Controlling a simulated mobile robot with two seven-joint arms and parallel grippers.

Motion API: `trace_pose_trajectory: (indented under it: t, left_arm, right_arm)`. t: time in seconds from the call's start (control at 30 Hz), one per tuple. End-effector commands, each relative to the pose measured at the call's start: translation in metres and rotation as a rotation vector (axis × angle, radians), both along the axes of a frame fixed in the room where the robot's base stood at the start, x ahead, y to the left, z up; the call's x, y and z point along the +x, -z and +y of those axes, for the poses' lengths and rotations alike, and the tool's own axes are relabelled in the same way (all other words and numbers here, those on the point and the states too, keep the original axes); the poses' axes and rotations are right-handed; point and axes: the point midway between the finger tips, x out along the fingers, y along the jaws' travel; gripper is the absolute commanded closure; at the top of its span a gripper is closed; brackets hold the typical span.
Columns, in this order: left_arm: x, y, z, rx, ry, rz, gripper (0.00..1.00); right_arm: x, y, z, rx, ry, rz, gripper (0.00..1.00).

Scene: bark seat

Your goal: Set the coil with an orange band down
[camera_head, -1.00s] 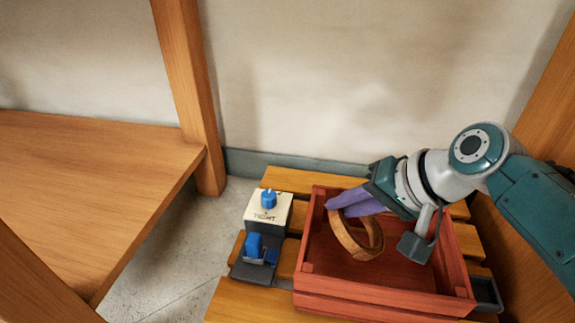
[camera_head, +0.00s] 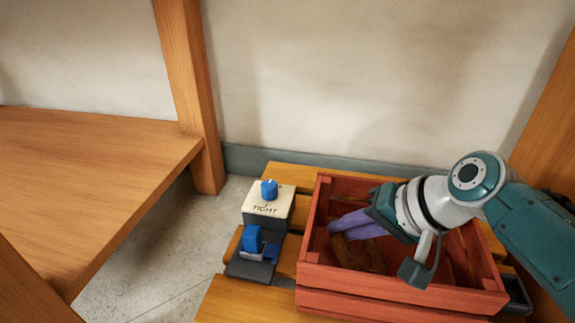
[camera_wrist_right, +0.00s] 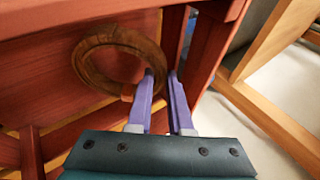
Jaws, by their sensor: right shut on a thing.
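The coil is a brown ring (camera_head: 364,258), low inside the red slatted crate (camera_head: 400,284), partly hidden by my fingers and in shadow. In the right wrist view the coil (camera_wrist_right: 84,66) shows as a ring with a small orange band (camera_wrist_right: 127,92) near the fingers. My right gripper (camera_head: 333,233), with purple fingers, reaches into the crate from the right and is shut on the coil's rim. Its fingertips also show in the wrist view (camera_wrist_right: 161,74). Whether the coil touches the crate floor I cannot tell. My left gripper is not in view.
The crate stands on a slatted wooden bench (camera_head: 235,300). Left of it are a cream block with a blue knob (camera_head: 268,205) and a blue clamp-like part on a dark base (camera_head: 253,262). A wooden post (camera_head: 190,95) and a broad wooden surface (camera_head: 85,190) lie further left.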

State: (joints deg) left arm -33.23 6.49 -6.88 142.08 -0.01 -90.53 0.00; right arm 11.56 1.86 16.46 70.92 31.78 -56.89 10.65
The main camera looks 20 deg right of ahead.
Motion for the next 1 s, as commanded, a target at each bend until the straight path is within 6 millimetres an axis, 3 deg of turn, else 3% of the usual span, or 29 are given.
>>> trace_pose_trajectory:
  t: [0.03,0.3,0.6,1.0]
  left_arm:
    - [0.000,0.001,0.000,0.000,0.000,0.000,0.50]
    - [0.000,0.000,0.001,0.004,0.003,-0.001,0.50]
    - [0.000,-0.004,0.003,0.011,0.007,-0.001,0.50]
    - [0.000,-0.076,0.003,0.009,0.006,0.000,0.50]
  right_arm:
    - [0.000,0.001,0.000,0.000,0.000,0.000,0.79]
    - [0.000,0.001,0.000,0.000,0.000,0.000,0.52]
    - [0.000,-0.006,0.000,0.000,0.000,-0.001,0.52]
    - [-0.042,-0.068,-0.024,-0.002,-0.001,0.002,0.52]
